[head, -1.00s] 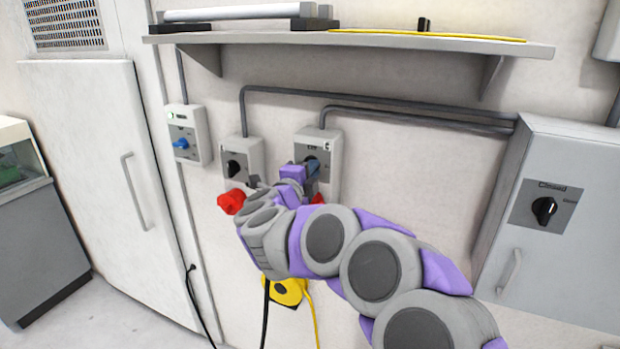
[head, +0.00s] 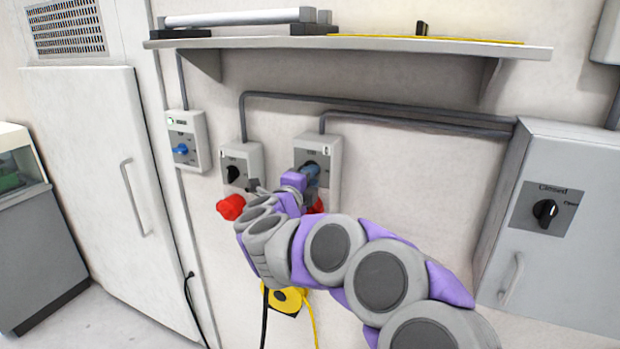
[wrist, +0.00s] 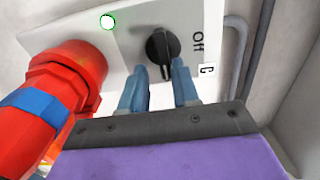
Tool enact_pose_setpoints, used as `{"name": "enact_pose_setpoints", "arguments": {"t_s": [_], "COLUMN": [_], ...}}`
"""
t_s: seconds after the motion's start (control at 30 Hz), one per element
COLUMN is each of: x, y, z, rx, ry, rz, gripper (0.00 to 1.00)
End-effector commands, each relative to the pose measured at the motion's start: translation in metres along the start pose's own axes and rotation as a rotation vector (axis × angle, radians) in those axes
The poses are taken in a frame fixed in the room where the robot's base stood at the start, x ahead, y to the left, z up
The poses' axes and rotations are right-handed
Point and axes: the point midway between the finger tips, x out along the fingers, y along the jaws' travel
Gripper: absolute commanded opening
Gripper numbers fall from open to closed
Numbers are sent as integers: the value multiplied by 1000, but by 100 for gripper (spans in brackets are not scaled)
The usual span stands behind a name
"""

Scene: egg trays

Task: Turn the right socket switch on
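The right socket box (head: 331,150) is a pale grey box on the wall, partly hidden behind my gripper in the head view. Its black rotary switch (wrist: 161,47) shows in the wrist view, with "Off" printed beside it and a lit green lamp (wrist: 107,21) on the same face. My gripper (wrist: 161,70) has two blue fingers, one on each side of the switch's near end. Gaps show between the fingers and the knob, so it is open and not clamped. A red plug (wrist: 75,80) sits at the box's left in the wrist view.
A left socket box (head: 254,157) with a black switch and red plug (head: 231,207) is close by. A blue-switch box (head: 187,141) is farther left. A shelf (head: 400,43) juts out above. A grey cabinet (head: 560,270) stands right. A yellow cable reel (head: 287,300) is below.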

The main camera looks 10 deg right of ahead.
Motion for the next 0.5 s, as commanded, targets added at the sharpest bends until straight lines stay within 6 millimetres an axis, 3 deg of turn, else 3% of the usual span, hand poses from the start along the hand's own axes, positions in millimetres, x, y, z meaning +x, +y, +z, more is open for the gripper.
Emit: {"name": "enact_pose_setpoints", "arguments": {"t_s": [0.33, 0.5], "x": [-2, -17], "y": [-4, -6], "z": [0, 0], "rx": [2, 3], "ry": [0, -1], "rz": [-6, -7], "gripper": [38, 38]}}
